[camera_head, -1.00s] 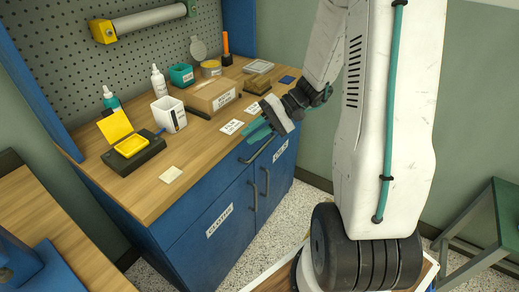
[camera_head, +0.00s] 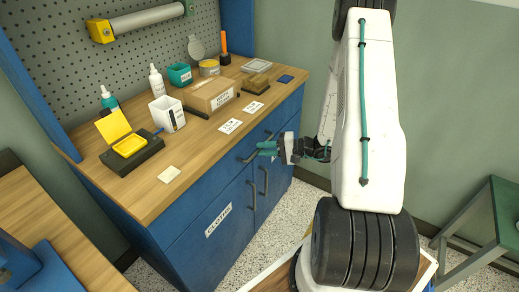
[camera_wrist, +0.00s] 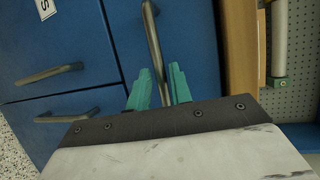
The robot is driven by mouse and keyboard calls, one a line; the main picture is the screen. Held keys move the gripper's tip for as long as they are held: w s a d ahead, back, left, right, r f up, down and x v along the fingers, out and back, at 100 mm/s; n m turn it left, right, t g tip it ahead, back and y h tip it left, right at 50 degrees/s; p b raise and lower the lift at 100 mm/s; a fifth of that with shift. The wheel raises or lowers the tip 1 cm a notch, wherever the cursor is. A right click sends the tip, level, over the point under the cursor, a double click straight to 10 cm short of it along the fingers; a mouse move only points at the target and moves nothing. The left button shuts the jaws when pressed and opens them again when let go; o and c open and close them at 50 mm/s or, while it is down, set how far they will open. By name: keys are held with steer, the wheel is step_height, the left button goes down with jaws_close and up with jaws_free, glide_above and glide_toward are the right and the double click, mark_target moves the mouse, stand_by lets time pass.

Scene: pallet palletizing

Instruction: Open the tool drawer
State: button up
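The blue top drawer under the wooden worktop shows in the wrist view (camera_wrist: 123,35), and it looks shut. Its grey bar handle (camera_wrist: 153,45) runs down between the two teal fingers of my gripper (camera_wrist: 160,88). The fingers stand apart, with the bar in the gap; whether either touches it I cannot tell. In the head view my gripper (camera_head: 268,148) is at the drawer front, just below the worktop edge, and covers part of the handle (camera_head: 250,157).
Two cupboard doors with upright handles (camera_head: 253,195) (camera_head: 266,180) lie below the drawer. The worktop (camera_head: 200,150) carries a cardboard box (camera_head: 211,95), a white container (camera_head: 167,114) and a yellow-lidded box (camera_head: 130,148). A green stool (camera_head: 490,225) stands at right; speckled floor lies in front.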

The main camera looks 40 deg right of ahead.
steer(key=shift+x, duration=1.05)
jaws_close()
steer(key=shift+s, duration=0.1)
